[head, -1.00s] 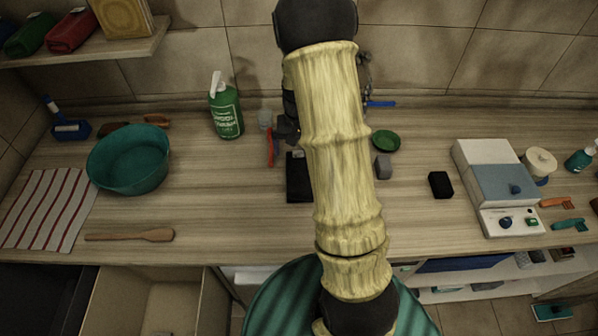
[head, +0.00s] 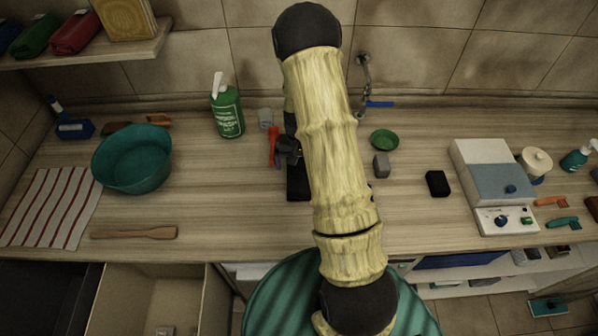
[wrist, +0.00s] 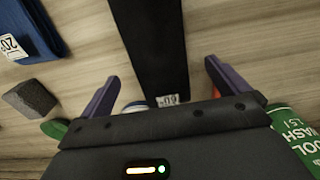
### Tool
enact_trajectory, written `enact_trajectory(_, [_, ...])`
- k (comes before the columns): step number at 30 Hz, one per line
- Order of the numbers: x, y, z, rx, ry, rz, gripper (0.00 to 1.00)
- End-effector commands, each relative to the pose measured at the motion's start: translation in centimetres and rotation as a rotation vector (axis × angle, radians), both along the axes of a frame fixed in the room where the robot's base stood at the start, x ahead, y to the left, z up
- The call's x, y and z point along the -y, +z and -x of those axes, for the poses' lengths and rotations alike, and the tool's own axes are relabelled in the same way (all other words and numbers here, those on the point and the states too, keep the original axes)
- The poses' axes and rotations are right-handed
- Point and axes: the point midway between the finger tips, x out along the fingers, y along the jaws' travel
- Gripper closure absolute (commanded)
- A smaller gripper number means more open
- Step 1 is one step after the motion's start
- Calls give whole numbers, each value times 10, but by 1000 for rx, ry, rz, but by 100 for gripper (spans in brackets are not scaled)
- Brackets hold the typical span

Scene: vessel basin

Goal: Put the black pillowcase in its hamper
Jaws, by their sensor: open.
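The black pillowcase appears to be the flat, folded black cloth (wrist: 150,45) with a small white label in the wrist view. It also shows in the head view as a dark strip (head: 297,186) on the counter, partly hidden by my arm. My gripper (wrist: 160,75) is open, with one purple finger on each side of the cloth's labelled end. It looks empty; I cannot tell how high it is above the cloth. In the head view my gripper (head: 287,150) is partly covered by the arm. I cannot make out a marked hamper.
A folded blue cloth (wrist: 28,28) and a grey block (wrist: 29,98) lie beside the black cloth. A green wash bottle (head: 227,108), grey cup (head: 265,118) and red-handled item (head: 273,146) stand close by. An open beige bin (head: 190,300) is below the counter's front edge.

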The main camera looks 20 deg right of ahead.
Motion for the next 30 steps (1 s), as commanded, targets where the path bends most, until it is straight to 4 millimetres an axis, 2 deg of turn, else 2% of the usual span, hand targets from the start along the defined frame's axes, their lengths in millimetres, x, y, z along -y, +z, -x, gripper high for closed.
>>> enact_trajectory(12, [1,-39,-1,-2,-1,-1,0])
enact_trajectory(29, [1,-41,-2,0,0,0,0])
enact_trajectory(30, [1,-41,-2,0,0,0,6])
